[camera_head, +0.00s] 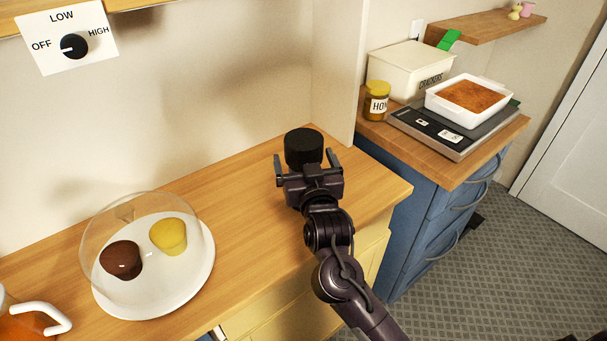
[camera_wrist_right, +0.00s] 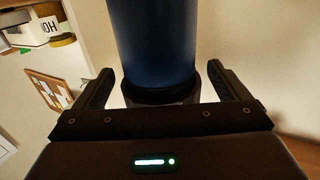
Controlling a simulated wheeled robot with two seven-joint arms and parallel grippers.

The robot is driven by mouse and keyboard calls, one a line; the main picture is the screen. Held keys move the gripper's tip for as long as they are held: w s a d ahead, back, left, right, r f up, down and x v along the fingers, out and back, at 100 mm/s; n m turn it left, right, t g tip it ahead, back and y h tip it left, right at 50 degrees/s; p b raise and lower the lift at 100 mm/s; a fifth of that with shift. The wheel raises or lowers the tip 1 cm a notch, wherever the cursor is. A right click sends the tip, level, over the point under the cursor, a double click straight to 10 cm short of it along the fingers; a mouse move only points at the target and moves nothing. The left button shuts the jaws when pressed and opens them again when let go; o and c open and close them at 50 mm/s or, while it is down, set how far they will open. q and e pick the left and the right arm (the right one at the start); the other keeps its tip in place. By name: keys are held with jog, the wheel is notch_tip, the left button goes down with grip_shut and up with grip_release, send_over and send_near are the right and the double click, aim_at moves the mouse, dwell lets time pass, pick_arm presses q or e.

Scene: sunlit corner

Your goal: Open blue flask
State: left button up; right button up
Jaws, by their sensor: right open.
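The flask shows in the head view as a round black cap (camera_head: 304,146) near the back of the wooden counter; my right gripper hides its body there. In the right wrist view the blue flask (camera_wrist_right: 153,40) fills the top middle, with a dark band at its lower end. My right gripper (camera_head: 307,163) is open, with one finger on each side of the flask. In the right wrist view the gripper's fingers (camera_wrist_right: 165,88) stand apart with gaps to the flask, so it is not gripped. My left gripper is not in view.
A plate (camera_head: 205,270) with two muffins under a clear dome (camera_head: 120,215) is at left. A white-handled jug (camera_head: 40,318) is at the lower left. A dial panel (camera_head: 65,35) hangs above. Honey (camera_head: 377,103), crackers box (camera_head: 395,72) and a scale (camera_head: 440,132) with a dish are at right.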

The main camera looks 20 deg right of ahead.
jog(key=shift+w, duration=0.7)
jog(key=c, duration=1.6)
jog(key=shift+r, duration=0.1)
jog(key=shift+c, duration=0.3)
jog(key=shift+r, duration=0.1)
